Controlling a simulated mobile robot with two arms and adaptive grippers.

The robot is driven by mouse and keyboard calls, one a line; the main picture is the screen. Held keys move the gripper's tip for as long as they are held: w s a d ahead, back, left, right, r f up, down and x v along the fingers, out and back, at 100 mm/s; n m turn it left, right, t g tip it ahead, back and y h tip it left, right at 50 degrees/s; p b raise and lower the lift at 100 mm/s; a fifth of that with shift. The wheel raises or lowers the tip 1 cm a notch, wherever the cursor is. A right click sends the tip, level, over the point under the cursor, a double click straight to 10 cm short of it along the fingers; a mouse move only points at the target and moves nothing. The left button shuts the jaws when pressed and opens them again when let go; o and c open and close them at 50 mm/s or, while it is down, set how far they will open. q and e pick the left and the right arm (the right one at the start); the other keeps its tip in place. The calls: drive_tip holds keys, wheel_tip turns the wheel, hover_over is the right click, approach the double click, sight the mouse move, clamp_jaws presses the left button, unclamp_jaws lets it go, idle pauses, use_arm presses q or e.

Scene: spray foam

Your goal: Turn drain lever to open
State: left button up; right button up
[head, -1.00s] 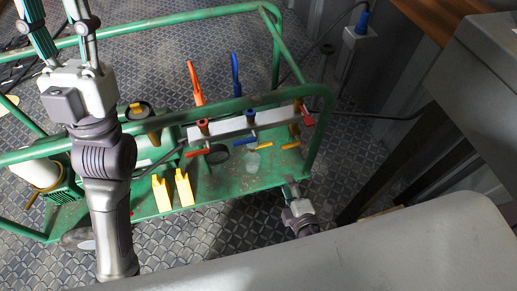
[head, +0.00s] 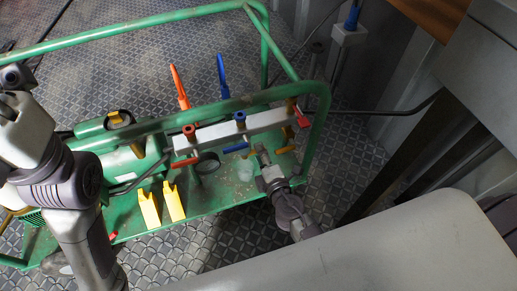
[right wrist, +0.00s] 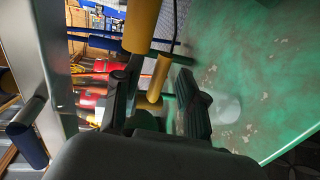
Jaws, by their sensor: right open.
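A pale manifold bar (head: 215,133) on the green cart carries small levers: a red one (head: 185,163), a blue one (head: 236,148) and a yellow one (head: 285,150). No label shows which is the drain lever. My right gripper (head: 260,153) is at the bar's underside, close to the blue and yellow levers. In the right wrist view its open fingers (right wrist: 157,90) have a yellow lever (right wrist: 158,78) between them, with a gap on the right. A thicker yellow cylinder (right wrist: 141,25) is just beyond. My left arm is at the left edge; its fingers are out of frame.
Tall orange (head: 179,87) and blue (head: 222,76) handles rise behind the bar. The green frame rail (head: 318,120) curves close by the right gripper. Two yellow upright pieces (head: 160,206) stand on the cart deck. A grey surface (head: 370,250) fills the lower right.

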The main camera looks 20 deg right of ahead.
drive_tip(key=shift+w+f, duration=0.25)
drive_tip(key=shift+w, duration=0.85)
clamp_jaws()
